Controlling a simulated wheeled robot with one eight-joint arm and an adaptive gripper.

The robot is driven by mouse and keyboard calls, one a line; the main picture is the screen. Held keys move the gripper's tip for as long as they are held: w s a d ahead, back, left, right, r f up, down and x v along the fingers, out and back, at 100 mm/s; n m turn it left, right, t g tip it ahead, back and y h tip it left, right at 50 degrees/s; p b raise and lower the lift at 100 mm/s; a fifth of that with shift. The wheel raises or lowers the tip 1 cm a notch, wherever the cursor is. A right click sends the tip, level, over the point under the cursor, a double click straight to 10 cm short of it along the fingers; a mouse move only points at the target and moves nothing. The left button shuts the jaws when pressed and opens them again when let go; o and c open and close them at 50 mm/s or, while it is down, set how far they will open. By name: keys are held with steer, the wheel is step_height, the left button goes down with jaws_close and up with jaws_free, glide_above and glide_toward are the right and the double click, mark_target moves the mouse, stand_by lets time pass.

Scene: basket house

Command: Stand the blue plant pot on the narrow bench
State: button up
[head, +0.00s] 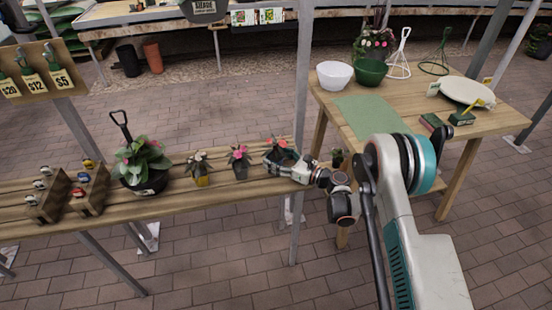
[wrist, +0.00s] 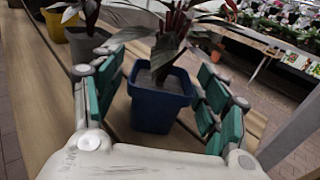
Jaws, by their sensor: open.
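The blue plant pot (wrist: 158,106), with dark red and green leaves, is upright in the middle of the wrist view. It appears to stand on the wooden slats of the narrow bench (head: 222,193), near its right end. My gripper (wrist: 165,92) is open, with one teal-padded finger on each side of the pot. Gaps show between the pads and the pot walls. In the head view my gripper (head: 284,160) surrounds the pot and hides most of it; its leaves (head: 279,143) show above.
Left along the bench are a grey pot (head: 240,170), a yellow pot (head: 201,179), a large dark pot (head: 152,186) and wooden racks (head: 45,207). A metal post (head: 301,100) rises near my gripper. A table (head: 405,128) with bowls stands at right.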

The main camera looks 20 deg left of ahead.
steer(key=shift+r, duration=0.1)
steer(key=shift+d+r, duration=0.1)
steer(key=shift+d, duration=0.2)
steer(key=p+v, duration=0.4)
steer(key=v, duration=0.7)
steer(key=shift+s+d, duration=0.2)
steer(key=shift+s, duration=0.05)
